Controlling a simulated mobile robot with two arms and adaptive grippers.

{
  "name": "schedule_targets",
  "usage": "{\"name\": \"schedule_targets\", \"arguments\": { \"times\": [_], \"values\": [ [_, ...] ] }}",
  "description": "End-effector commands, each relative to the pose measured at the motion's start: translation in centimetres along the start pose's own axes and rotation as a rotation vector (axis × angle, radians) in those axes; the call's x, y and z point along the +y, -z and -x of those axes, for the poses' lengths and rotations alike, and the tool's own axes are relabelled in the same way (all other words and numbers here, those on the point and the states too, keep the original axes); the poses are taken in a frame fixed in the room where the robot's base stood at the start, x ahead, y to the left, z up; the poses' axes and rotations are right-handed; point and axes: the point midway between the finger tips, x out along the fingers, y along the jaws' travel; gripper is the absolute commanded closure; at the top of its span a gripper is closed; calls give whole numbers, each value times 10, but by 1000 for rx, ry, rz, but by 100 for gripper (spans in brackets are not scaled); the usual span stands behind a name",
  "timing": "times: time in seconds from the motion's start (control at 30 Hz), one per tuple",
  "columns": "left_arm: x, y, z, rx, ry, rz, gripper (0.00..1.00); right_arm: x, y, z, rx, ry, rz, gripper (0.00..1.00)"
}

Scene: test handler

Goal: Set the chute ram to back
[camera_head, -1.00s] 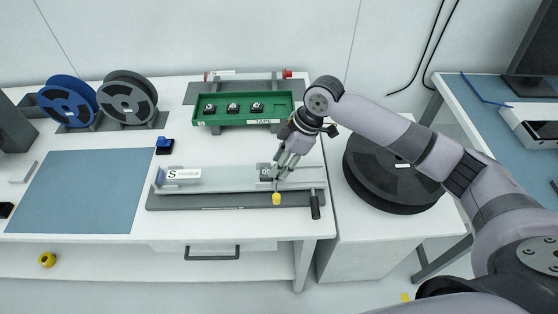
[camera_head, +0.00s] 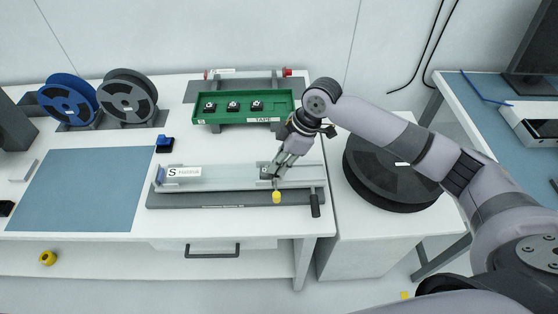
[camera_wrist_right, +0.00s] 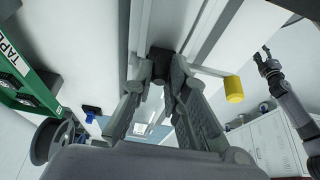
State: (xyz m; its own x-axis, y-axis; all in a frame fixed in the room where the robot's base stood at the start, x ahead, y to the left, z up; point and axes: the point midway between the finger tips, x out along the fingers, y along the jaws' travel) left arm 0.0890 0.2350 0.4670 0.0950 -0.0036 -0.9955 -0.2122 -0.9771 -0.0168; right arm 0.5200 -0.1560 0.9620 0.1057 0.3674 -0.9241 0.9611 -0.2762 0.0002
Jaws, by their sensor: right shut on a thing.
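The chute (camera_head: 225,178) is a long pale rail on a dark grey base, lying left to right near the bench's front edge. A dark block, which looks like the chute ram (camera_wrist_right: 160,66), is at the right part of the rail. A yellow knob (camera_head: 277,197) sticks out in front there and also shows in the right wrist view (camera_wrist_right: 233,90). My right gripper (camera_head: 274,170) is shut on the dark block, its fingers converging on it in the right wrist view (camera_wrist_right: 160,80). What seems to be my left gripper (camera_wrist_right: 266,58) shows small in that view, its jaws unclear.
A black handle (camera_head: 315,205) stands at the chute's right end. Behind lies a green tray (camera_head: 215,105) holding several small black parts. Reels (camera_head: 128,98) stand at the back left, a blue mat (camera_head: 80,190) at left, and a large dark reel (camera_head: 385,180) at right.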

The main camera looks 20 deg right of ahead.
Motion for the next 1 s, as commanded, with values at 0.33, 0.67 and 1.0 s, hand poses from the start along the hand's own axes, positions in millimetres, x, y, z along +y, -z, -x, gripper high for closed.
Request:
{"name": "schedule_targets", "arguments": {
  "times": [0.33, 0.67, 1.0],
  "values": [
    [0, 0, 0, 0, 0, 0, 64, 0, 0, 0, 0, 0, 0, 100],
    [1, -1, 11, -3, -1, 0, 64, 1, -19, 11, -3, -1, -6, 100],
    [1, 1, 36, -5, -1, -1, 64, 0, -97, 43, -3, 1, -5, 100]
  ]
}}
